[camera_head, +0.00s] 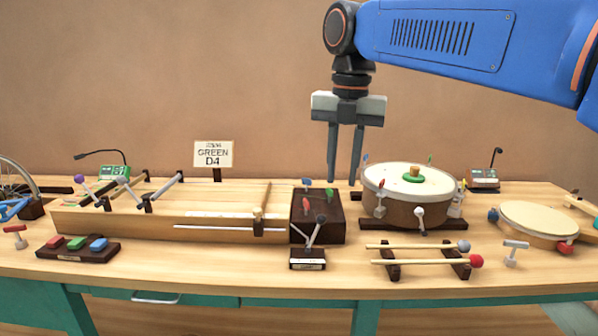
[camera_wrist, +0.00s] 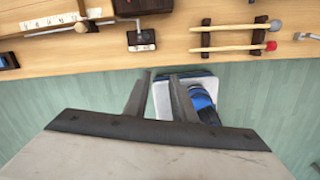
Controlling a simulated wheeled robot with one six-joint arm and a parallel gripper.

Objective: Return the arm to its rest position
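My blue arm comes in from the upper right in the head view. My gripper (camera_head: 344,182) hangs from it, fingers pointing down, in front of the back wall and above the workbench (camera_head: 440,282). Its two grey fingers are apart with nothing between them. In the wrist view, my gripper (camera_wrist: 160,76) also shows two spaced fingers with nothing held. They show against the green floor and a blue and white shape in front of the bench edge. The fingertips appear just left of the large drum (camera_head: 395,208) in the head view; their exact depth is unclear.
A long wooden string box (camera_head: 120,222) fills the bench's left side. A dark block (camera_head: 330,230) with coloured pegs stands at its right end. Two mallets (camera_head: 425,262) lie on a rack at the front. A flat drum (camera_head: 535,222) is at right. A "GREEN D4" sign (camera_head: 213,154) stands behind.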

